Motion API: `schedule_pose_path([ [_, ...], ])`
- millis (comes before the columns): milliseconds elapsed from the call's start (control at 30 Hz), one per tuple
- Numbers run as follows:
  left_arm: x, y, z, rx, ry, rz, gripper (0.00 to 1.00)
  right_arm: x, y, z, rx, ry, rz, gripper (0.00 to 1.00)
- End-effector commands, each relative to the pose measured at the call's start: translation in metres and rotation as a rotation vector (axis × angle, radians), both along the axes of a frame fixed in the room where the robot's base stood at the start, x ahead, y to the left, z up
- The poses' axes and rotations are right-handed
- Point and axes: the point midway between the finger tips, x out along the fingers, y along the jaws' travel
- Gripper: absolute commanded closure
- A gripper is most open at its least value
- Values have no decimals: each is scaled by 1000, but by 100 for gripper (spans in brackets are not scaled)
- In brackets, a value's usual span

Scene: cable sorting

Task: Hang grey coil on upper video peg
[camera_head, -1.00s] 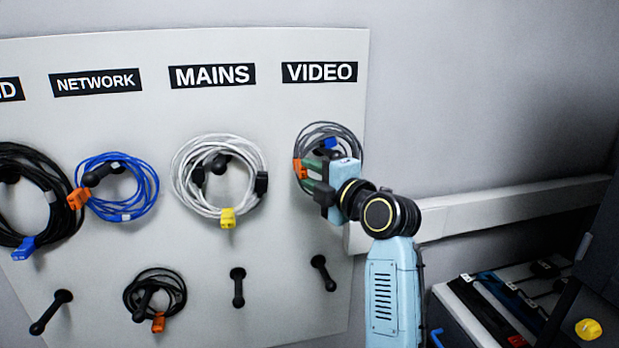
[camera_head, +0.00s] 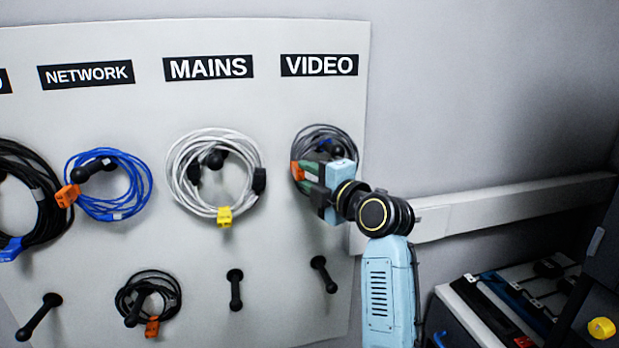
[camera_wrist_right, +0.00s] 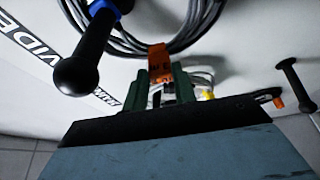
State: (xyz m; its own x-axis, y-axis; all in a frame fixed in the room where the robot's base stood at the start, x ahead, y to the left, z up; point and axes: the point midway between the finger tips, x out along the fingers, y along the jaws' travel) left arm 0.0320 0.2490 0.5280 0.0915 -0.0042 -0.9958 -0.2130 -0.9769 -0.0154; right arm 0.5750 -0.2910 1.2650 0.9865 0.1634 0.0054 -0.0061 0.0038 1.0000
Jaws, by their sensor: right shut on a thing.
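The grey coil (camera_head: 322,133) is up against the board under the VIDEO label (camera_head: 319,65). My right gripper (camera_head: 311,178) is shut on the coil's orange tag (camera_head: 297,171). In the right wrist view the tag (camera_wrist_right: 158,62) sits between the green fingers (camera_wrist_right: 160,88), with grey strands (camera_wrist_right: 150,44) above it. A black ball-ended peg (camera_wrist_right: 78,72) stands out left of the fingers, with a blue piece (camera_wrist_right: 103,8) by its shaft. I cannot tell whether the peg passes through the loop. My left gripper is not in view.
The lower video peg (camera_head: 323,274) and lower mains peg (camera_head: 235,289) are bare. A white coil (camera_head: 178,190) hangs under MAINS, a blue coil (camera_head: 140,170) under NETWORK, and a small black coil (camera_head: 172,292) below. A rail (camera_head: 480,205) runs along the wall at right.

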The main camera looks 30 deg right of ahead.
Motion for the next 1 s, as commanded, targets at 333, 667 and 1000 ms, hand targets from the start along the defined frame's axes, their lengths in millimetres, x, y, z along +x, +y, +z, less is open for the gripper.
schedule_pose_path([
  [333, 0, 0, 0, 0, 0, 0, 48, 0, 1, -5, 3, 13, 3, 100],
  [667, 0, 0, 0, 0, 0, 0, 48, 0, 1, -3, 2, 10, 2, 48],
  [1000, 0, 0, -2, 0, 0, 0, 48, -10, -2, -4, 0, 8, -1, 48],
])
